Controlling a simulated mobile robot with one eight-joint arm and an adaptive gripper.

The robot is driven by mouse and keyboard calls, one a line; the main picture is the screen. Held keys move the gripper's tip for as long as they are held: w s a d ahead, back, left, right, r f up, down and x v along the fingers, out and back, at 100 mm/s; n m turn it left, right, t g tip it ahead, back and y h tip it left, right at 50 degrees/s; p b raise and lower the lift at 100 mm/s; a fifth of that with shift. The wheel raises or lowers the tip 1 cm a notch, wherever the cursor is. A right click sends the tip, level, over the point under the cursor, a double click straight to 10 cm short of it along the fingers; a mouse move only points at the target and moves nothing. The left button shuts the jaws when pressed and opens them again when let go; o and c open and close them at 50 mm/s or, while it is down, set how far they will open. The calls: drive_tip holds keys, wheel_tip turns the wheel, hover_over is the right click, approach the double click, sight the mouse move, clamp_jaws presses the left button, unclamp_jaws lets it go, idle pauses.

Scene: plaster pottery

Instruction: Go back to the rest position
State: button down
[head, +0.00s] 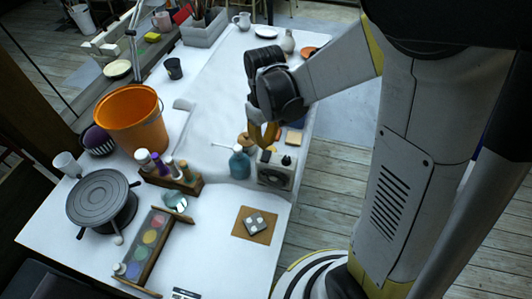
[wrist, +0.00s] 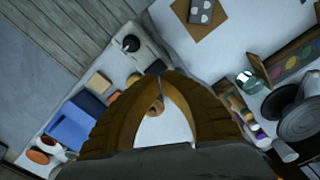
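My gripper (head: 264,146) hangs above the right part of the white table (head: 225,267), fingers pointing down, close to a blue bottle (head: 239,163) and a small grey device with a black knob (head: 275,170) in the head view. In the wrist view, the two yellow-orange fingers of my gripper (wrist: 160,76) arch together and their tips meet. Nothing is held between them; the white tabletop and a small round wooden piece (wrist: 155,106) show through the gap below. The blue bottle is hidden in the wrist view.
An orange bucket (head: 130,118), a dark grey turntable or pot (head: 101,200), a paint palette (head: 148,247) and a bottle rack (head: 172,178) stand on the left. A cork mat (head: 255,225) lies in front. The far middle of the table is mostly clear.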

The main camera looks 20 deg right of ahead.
drive_tip(key=s+d+r+m+t+b, duration=0.1)
drive_tip(key=s+r+m+t+b, duration=0.3)
drive_tip(key=s+r+t, duration=0.3)
drive_tip(key=shift+s+d+r+m, duration=0.2)
drive_tip(key=shift+s+r+m, duration=0.2)
drive_tip(key=shift+s+r, duration=1.45)
drive_tip(key=shift+s+f, duration=0.1)
drive_tip(key=shift+f, duration=0.05)
